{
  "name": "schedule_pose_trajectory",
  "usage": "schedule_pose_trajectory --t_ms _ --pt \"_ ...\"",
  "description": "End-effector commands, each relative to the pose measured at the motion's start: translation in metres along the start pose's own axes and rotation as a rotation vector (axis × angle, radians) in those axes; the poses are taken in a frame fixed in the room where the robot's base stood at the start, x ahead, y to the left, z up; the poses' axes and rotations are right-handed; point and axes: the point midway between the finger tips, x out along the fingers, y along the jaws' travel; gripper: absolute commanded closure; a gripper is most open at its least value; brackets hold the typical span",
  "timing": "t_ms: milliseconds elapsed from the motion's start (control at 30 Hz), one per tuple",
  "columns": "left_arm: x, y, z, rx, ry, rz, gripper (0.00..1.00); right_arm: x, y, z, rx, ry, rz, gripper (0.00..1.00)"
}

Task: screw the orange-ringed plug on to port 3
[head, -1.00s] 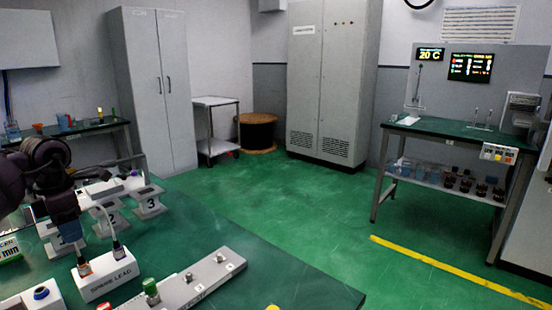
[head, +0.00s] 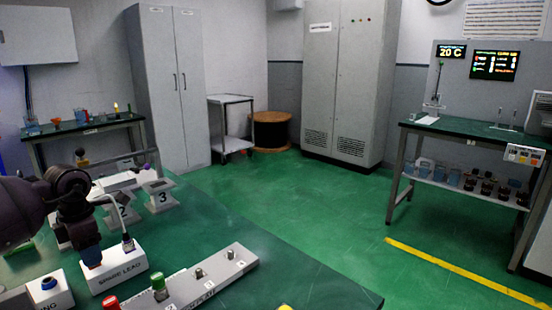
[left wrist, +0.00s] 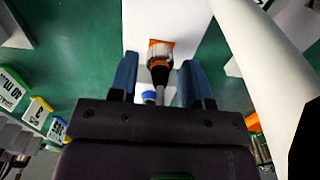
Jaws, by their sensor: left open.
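The orange-ringed plug (left wrist: 160,55) stands upright at the white spare lead block (head: 118,276). In the left wrist view it lies between the two blue fingers of my left gripper (left wrist: 158,72), with a gap on each side. The gripper is open. In the head view my left gripper (head: 92,260) reaches down over the left end of the block and hides the plug. A second plug (head: 127,244) with a grey cable stands at the block's right end. Port 3 is on the grey stand marked 3 (head: 161,198), further back on the bench. My right gripper is out of view.
A grey plate (head: 200,283) with a red cap, a green cap and small metal posts lies in front on the green bench. A box with a blue button (head: 49,290) is at the left. The stand marked 2 (head: 123,212) is beside stand 3. The bench to the right is clear.

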Motion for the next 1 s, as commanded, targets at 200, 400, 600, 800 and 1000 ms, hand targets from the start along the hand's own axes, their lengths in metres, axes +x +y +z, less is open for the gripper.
schedule_pose_trajectory --t_ms 200,400,600,800,1000 --pt "-0.0003 0.0000 -0.0001 0.000 0.000 0.001 0.56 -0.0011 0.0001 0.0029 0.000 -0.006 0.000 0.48" --pt "-0.0003 0.0000 0.0000 0.000 0.000 0.001 0.56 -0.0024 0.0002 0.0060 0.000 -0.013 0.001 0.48" --pt "-0.0012 0.0001 -0.0001 0.000 -0.001 0.001 0.56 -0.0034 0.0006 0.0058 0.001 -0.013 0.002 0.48" --pt "-0.0002 0.0001 0.0000 0.000 0.000 0.001 0.56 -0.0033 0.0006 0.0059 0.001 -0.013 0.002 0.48" --pt "-0.0002 0.0000 0.0000 0.000 0.000 0.000 0.56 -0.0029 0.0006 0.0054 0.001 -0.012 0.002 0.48"
